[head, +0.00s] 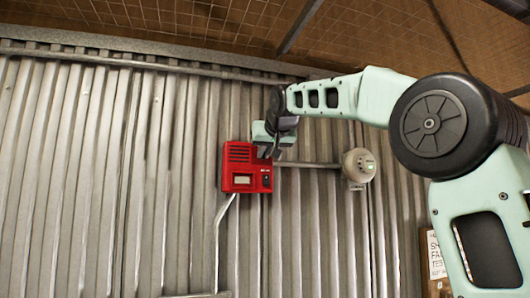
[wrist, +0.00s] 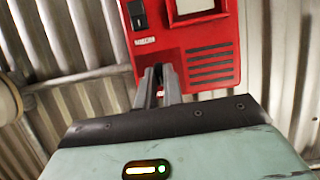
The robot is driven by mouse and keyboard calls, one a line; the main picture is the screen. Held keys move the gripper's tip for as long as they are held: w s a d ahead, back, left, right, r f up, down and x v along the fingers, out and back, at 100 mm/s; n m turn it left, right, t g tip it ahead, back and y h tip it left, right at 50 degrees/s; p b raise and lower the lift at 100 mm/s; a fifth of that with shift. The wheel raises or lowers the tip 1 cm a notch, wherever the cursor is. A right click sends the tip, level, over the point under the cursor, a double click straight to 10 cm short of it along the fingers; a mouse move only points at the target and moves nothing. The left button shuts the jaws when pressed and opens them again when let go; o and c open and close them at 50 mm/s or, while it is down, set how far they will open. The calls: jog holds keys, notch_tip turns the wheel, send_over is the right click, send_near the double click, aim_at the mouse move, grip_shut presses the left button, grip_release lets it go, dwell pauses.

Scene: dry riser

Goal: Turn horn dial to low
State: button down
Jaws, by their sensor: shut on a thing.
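A red horn box (head: 242,187) is fixed to the corrugated wall. It has a slotted grille, a pale window and a dark switch. In the wrist view the box (wrist: 200,38) appears upside down. My gripper (head: 267,154) reaches its upper right part from above. In the wrist view my gripper's two fingers (wrist: 158,72) are close together against the box face, beside the grille. They are shut on what seems to be the horn dial, which the fingers hide. I cannot read the dial's setting.
Another conduit (head: 218,235) runs down from the box. A sign (head: 437,256) is at lower right. The wall left of the box is clear.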

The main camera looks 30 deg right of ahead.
jog(key=c, duration=1.5)
grip_release()
jog(key=b+v, duration=0.5)
jog(key=v, duration=1.2)
jog(key=shift+s+a+r, duration=0.1)
jog(key=shift+s+r, duration=0.05)
jog(key=shift+s, duration=0.05)
